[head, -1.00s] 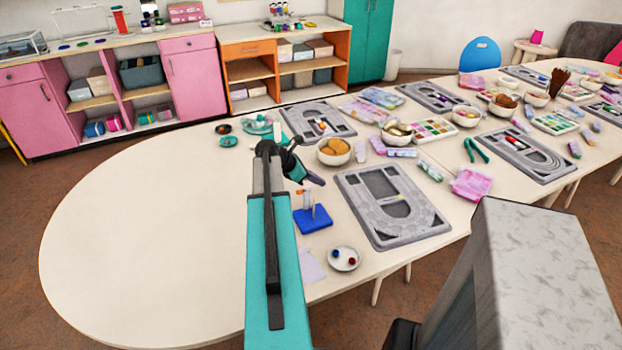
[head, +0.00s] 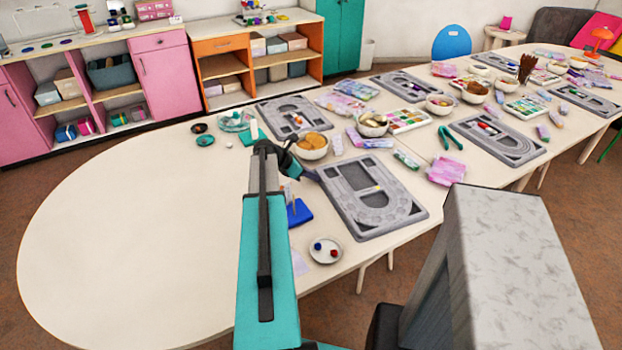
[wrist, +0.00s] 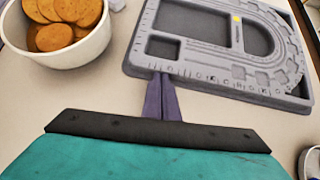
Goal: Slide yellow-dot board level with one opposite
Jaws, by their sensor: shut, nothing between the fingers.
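The yellow-dot board (head: 410,215) is a grey bead board with an arched track, lying flat near the table's front edge. In the head view my arm partly hides the gripper.
A white bowl of orange-brown discs (head: 311,152) stands close behind my gripper. A blue block (head: 299,212) and a white dish with red and blue beads (head: 326,251) are in front of it. More boards, bowls and paint trays fill the right. The table's left is clear.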

